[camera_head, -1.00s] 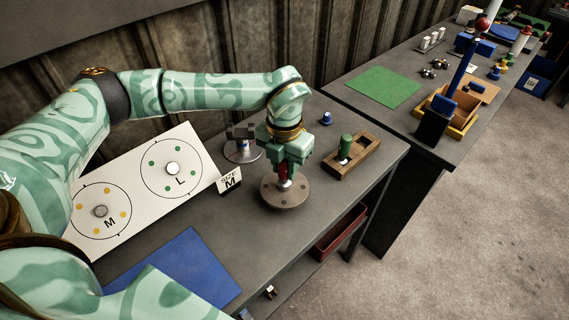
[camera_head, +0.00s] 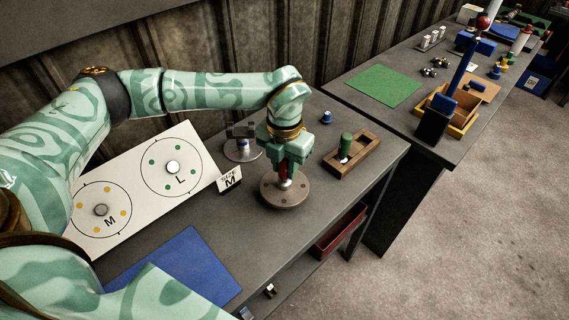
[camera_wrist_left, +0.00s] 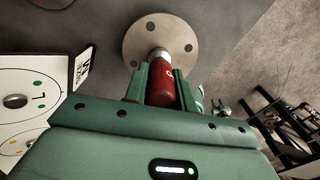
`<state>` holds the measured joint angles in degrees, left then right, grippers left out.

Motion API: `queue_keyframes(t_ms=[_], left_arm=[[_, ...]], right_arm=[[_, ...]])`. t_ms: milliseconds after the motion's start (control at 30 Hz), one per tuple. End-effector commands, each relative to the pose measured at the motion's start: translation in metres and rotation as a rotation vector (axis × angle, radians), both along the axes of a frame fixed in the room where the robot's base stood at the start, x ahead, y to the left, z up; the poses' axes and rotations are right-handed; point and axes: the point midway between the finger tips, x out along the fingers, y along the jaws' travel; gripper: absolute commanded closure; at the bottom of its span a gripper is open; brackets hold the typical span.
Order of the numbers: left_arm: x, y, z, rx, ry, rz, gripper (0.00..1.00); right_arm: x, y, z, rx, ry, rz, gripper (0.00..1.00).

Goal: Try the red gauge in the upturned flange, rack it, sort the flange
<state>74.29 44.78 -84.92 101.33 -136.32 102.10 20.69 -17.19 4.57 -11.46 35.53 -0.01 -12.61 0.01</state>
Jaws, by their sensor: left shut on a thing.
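The flange (camera_head: 271,196) is a grey disc with several holes, lying on the table below my left gripper. My left gripper (camera_head: 284,172) is shut on the red gauge (camera_head: 283,173), held upright over the flange's middle. In the left wrist view the red gauge (camera_wrist_left: 160,84) sits between the fingers, and its silver end meets the centre of the flange (camera_wrist_left: 140,42). How deep it sits in the bore is hidden. A wooden rack (camera_head: 368,158) to the right holds a green gauge (camera_head: 346,145). A white board (camera_head: 140,190) has circles marked M and L. My right gripper is not in view.
A card reading "SIZE M" (camera_head: 229,180) stands left of the flange. A metal stand (camera_head: 243,152) and a small blue piece (camera_head: 326,117) are behind. A blue mat (camera_head: 185,270) lies in front. Another table (camera_head: 420,60) at right holds a green mat (camera_head: 383,86) and bins.

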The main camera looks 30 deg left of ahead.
Motion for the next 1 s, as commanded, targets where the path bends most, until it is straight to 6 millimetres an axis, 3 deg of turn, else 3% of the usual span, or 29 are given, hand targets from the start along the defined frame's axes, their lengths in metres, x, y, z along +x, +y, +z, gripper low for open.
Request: queue_keyframes(t_ms=[1000], left_arm=[[0.001, 0.0, 0.06, 0.0, -0.002, 0.0, 1.0]], right_arm=[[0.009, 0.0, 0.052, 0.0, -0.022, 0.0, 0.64]])
